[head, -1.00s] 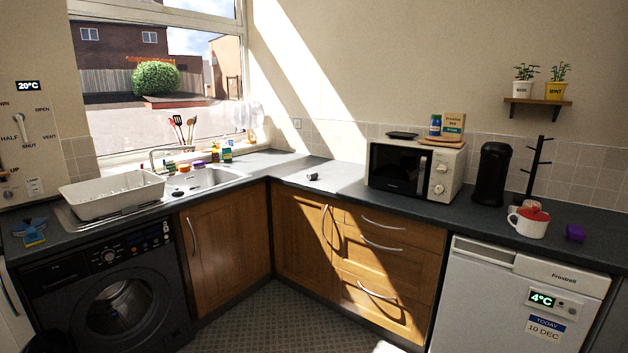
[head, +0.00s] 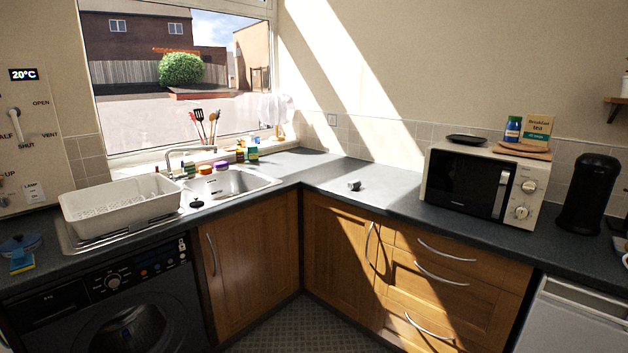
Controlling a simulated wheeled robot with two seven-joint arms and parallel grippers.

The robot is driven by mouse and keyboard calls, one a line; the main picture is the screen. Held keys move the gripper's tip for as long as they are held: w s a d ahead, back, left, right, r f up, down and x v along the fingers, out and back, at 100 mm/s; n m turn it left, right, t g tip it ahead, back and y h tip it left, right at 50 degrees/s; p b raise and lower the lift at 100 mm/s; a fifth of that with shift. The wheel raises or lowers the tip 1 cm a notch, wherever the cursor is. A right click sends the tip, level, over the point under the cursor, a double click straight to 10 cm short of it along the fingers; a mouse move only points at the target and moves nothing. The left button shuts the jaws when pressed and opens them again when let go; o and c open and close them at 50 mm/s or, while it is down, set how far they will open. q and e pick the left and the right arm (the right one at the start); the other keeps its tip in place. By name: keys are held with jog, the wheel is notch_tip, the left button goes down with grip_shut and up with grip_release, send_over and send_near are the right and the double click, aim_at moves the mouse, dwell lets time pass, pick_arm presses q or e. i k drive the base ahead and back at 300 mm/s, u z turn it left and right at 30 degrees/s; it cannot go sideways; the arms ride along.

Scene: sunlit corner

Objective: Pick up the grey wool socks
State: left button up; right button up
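A small grey bundle with a dark end (head: 354,185) lies on the sunlit part of the worktop in the corner, between the sink and the microwave. It may be the grey wool socks, but it is too small to tell for sure. Nothing else in the head view looks like socks. Neither of my grippers is in view.
The worktop (head: 318,172) around the grey bundle is clear. The sink (head: 240,184) and a white dish rack (head: 125,208) are to the left. A microwave (head: 480,185) and a black canister (head: 588,195) stand to the right. Cupboards and drawers (head: 455,285) front the worktop.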

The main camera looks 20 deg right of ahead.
aim_at(355, 184)
jog(key=z, duration=0.1)
jog(key=i, duration=0.9)
jog(key=z, duration=0.3)
